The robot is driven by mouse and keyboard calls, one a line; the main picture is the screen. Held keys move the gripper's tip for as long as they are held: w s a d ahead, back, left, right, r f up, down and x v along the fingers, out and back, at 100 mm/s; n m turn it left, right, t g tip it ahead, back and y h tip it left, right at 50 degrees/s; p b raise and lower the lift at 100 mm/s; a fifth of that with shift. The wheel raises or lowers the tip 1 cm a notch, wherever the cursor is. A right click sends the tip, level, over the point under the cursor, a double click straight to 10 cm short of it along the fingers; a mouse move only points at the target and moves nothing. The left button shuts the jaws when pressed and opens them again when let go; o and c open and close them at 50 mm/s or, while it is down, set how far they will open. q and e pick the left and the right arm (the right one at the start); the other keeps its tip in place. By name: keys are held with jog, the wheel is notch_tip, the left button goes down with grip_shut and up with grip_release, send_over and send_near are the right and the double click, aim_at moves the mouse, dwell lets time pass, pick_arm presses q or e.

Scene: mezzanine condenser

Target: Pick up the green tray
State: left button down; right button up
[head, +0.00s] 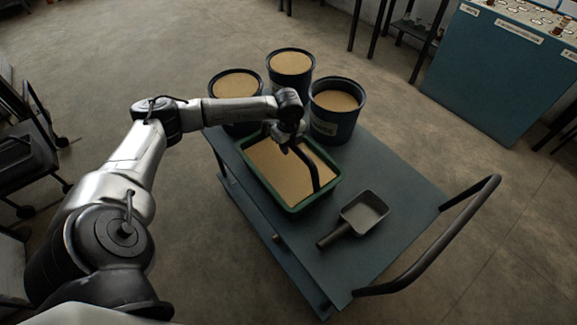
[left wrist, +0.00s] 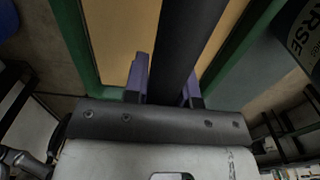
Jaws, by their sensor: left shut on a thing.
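The green tray (head: 263,184) sits on the blue-grey cart top, filled with tan sand-like material. A dark curved bar (head: 313,174), which looks like its handle, arches over the fill. My left gripper (head: 285,147) reaches in over the tray's far end, near the buckets. In the left wrist view its purple fingers (left wrist: 165,82) are shut on the dark bar (left wrist: 187,40), one on each side. The tray's green rim (left wrist: 243,42) shows beyond them. In the head view my wrist partly hides the tray's far rim. My right gripper is not in view.
Three dark buckets of tan fill, one of them nearest the right (head: 331,128), crowd the cart's far end. A grey scoop (head: 362,213) lies right of the tray. The cart (head: 390,170) has a black push handle (head: 462,216) at right. Bare floor surrounds the cart.

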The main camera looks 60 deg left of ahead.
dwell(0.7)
pick_arm(q)
jog(key=shift+r, duration=0.25)
jog(key=shift+r, duration=0.1)
